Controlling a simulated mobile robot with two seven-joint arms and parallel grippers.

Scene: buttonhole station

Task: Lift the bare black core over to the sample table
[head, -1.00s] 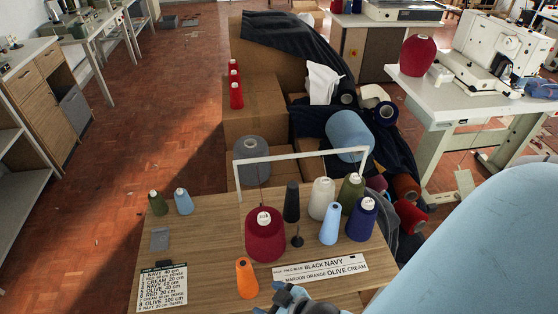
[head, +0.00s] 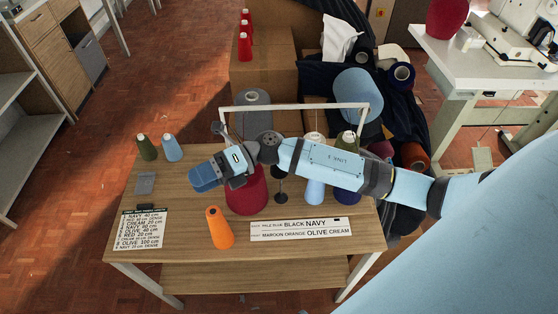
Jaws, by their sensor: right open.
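The bare black core appears to be the dark narrow cone on the wooden table (head: 180,245). My right arm covers most of it, and only its dark lower part (head: 280,171) shows below the forearm. My right gripper (head: 203,176) is open and empty, pointing left above the table. It is left of the core and apart from it, by the maroon cone (head: 246,196). My left gripper is not in view. I cannot tell which surface is the sample table.
Olive (head: 147,147) and blue (head: 172,148) cones stand at the left. A white frame (head: 290,106) spans the back. A pale blue cone (head: 314,190) is partly hidden. The front left is clear around a list (head: 141,229).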

